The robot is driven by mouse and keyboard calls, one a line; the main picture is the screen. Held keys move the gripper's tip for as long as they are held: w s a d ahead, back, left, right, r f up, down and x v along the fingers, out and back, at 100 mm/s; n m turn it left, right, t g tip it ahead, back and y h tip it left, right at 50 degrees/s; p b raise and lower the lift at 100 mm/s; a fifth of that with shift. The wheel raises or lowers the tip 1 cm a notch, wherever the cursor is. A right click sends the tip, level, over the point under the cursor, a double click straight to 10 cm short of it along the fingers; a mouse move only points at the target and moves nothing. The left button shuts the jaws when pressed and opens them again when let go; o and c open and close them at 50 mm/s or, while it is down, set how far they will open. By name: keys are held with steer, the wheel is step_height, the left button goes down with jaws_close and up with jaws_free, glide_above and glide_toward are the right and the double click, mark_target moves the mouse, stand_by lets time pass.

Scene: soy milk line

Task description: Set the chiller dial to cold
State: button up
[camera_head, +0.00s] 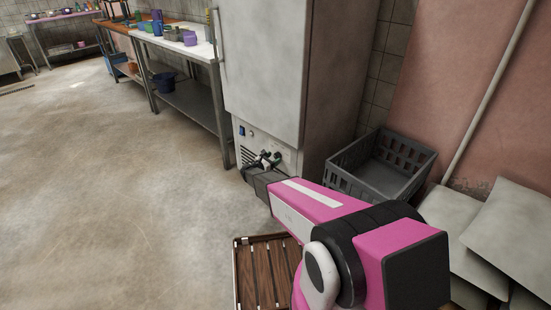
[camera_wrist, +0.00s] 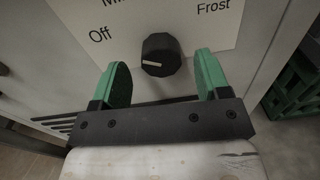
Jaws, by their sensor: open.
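The chiller (camera_head: 265,65) is a tall grey cabinet with a low control panel at its base. Its dial (camera_wrist: 160,52) is a black knob with a white pointer line that points left, toward the side with the "Off" label. "Frost" is printed at the upper right, and a label cut off by the top edge begins "Mi". No "cold" label is readable. My gripper (camera_wrist: 164,75) is open, with one green finger on each side of the dial and visible gaps to it. In the head view my gripper (camera_head: 266,160) is at the panel, and I cannot make out the dial there.
A blue switch (camera_head: 242,131) and vent slots are on the panel's left. A grey crate (camera_head: 345,182) stands right of the chiller, with pale sacks (camera_head: 515,235) nearer. A slatted wooden pallet (camera_head: 262,270) lies below my arm.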

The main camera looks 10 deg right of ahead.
steer(key=shift+x, duration=1.1)
steer(key=c, duration=0.9)
